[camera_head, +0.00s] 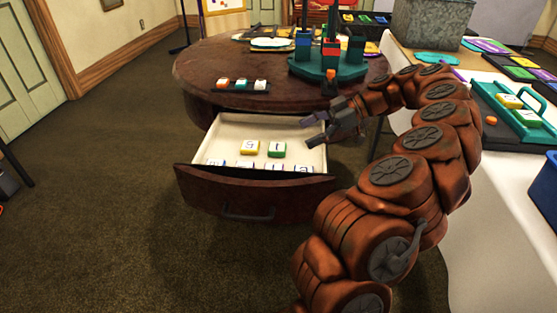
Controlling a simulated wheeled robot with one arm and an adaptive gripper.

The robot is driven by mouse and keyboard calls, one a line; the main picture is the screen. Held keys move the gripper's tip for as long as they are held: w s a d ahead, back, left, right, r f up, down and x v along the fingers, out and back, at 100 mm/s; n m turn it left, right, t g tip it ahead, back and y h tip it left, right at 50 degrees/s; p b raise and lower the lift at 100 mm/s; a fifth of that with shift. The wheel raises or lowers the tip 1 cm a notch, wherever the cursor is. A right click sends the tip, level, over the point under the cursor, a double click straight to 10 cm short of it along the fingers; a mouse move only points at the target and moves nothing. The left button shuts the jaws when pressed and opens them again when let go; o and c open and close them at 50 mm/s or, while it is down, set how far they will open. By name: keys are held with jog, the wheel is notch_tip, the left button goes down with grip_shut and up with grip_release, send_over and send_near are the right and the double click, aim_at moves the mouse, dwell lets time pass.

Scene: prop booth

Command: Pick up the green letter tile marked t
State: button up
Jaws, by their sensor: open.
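A green-edged letter tile (277,149) with a white top lies in the open drawer (222,132) of the round table. Its mark looks like a t, though it is small. A yellow-edged tile (249,147) lies just to its left. My gripper (311,131) is over the drawer's right side, to the right of the green tile and apart from it. Its fingers are spread and nothing is between them. Several more tiles (247,162) stand in a row along the drawer front, their lower parts hidden by it.
The dark round table (200,65) holds a small rack of tiles (241,85) and a teal stand (330,70) with coloured blocks, close behind my gripper. A white-covered table (476,185) with a teal tray (512,110) is at right. Carpet is clear at left.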

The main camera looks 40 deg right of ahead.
aim_at(281, 147)
jog(key=shift+d+f, duration=0.1)
jog(key=shift+f, duration=0.2)
jog(key=shift+b+x, duration=1.35)
jog(key=shift+x, duration=2.4)
jog(key=shift+w, duration=0.1)
jog(key=c, duration=1.2)
